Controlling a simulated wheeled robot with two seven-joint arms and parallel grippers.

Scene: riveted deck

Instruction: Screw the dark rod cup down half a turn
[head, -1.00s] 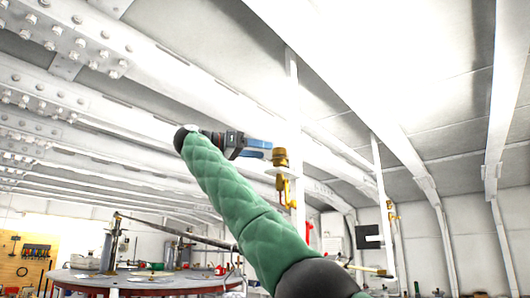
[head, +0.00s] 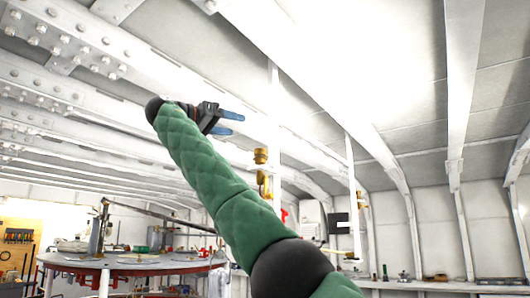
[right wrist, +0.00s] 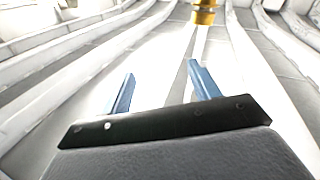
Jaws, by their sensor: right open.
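A brass-coloured cup-like fitting (head: 261,156) stands upright beside a thin white pole, with more brass parts below it. I cannot tell whether it is the dark rod cup; no clearly dark cup shows. My right gripper (head: 238,124) is open and empty, above and to the left of this fitting, apart from it. In the right wrist view the two blue fingers (right wrist: 161,70) are spread with nothing between them. A brass fitting (right wrist: 203,14) shows beyond them at the top edge, its upper part cut off. My left gripper is not in view.
A second white pole (head: 353,190) with brass parts stands further right. A round table (head: 130,263) with equipment is at lower left. White riveted beams (head: 150,75) slope overhead. A workbench (head: 440,284) runs along the right back.

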